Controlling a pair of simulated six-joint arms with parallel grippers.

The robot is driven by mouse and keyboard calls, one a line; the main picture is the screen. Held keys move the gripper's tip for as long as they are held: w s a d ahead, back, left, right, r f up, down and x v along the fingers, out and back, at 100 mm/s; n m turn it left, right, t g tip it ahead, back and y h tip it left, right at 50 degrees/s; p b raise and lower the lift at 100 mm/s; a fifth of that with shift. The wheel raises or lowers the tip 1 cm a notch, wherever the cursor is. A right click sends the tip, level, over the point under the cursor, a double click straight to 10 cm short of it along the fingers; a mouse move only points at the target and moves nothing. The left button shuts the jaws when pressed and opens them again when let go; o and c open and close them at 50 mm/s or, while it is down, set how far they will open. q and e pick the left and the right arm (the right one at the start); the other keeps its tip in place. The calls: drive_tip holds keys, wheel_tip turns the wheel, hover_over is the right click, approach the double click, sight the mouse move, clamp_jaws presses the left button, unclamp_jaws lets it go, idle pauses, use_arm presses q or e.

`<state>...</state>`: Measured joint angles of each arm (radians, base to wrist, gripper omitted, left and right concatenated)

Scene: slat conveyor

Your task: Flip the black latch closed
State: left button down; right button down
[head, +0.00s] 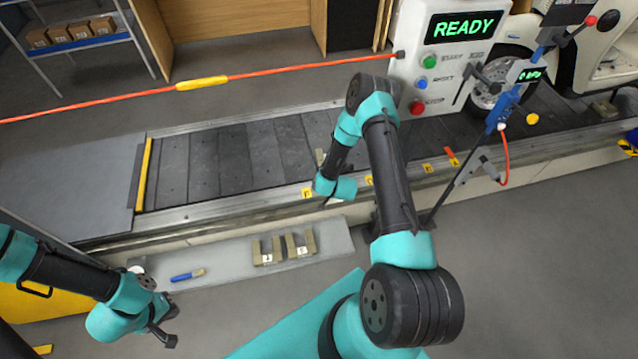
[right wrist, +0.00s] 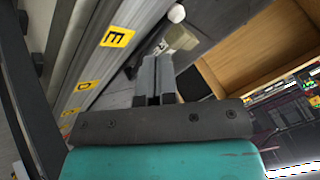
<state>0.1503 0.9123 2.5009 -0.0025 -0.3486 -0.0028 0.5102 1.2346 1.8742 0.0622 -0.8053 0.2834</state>
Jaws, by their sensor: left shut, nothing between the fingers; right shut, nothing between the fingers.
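I cannot pick out the black latch with certainty in either view. A dark lever-like part (head: 484,76) shows at the right side of the white control box (head: 440,55), but I cannot tell whether it is the latch. My right gripper (right wrist: 157,62) is shut and empty in the right wrist view. Its fingertips point toward a beige block (right wrist: 180,38) beyond them. In the head view my right wrist is over the conveyor's near rail and its fingers are mostly hidden. My left gripper (head: 167,337) is shut and empty at the lower left, over the floor.
The slat conveyor (head: 230,160) runs across the middle, with yellow letter labels (head: 307,193) along its near rail. A grey shelf (head: 225,290) in front holds beige brackets (head: 283,248) and a blue-handled tool (head: 187,275). An orange cord (head: 290,70) spans the back. A blue post (head: 505,100) stands at right.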

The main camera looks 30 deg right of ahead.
drive_tip(key=shift+f, duration=0.1)
drive_tip(key=x, duration=0.9)
drive_tip(key=shift+w+f, duration=0.3)
drive_tip(key=shift+d, duration=0.15)
